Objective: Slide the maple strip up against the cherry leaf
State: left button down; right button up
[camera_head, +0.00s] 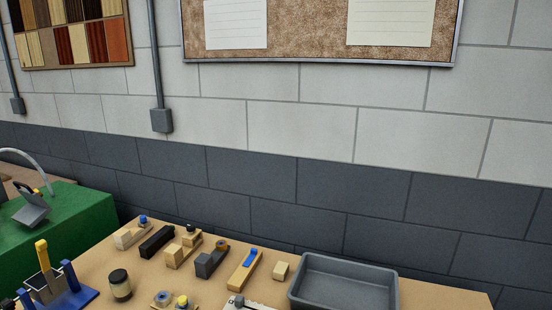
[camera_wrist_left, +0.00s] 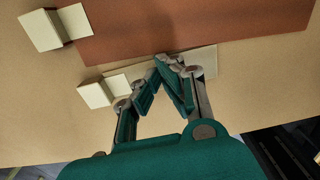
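In the left wrist view the cherry leaf (camera_wrist_left: 200,25) is a wide reddish-brown sheet lying flat across the top. The maple strip (camera_wrist_left: 205,62) is a narrow pale piece along the leaf's lower edge. It looks close to the leaf at its right end, with a thin wedge of board between them toward the left. My left gripper (camera_wrist_left: 166,64) has its fingertips together over the strip and partly hides it. Nothing shows between the tips; whether they touch the strip I cannot tell. The head view shows neither the leaf, the strip nor either gripper.
A pale block (camera_wrist_left: 96,93) sits at the strip's left end, and another (camera_wrist_left: 42,30) at the leaf's left corner. In the head view a bench (camera_head: 210,291) holds several small tools, a jar (camera_head: 120,285) and a grey tray (camera_head: 345,264). A green surface (camera_head: 75,215) stands left.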

pick_arm(q)
jog(key=shift+w+d+b, duration=0.4)
jog(key=shift+w+b, duration=0.15)
jog(key=shift+w, duration=0.25)
dwell(1.4)
jog(key=shift+r, duration=0.1)
dwell(0.4)
jog(key=shift+r+p, duration=1.25)
jog(key=shift+r, duration=0.7)
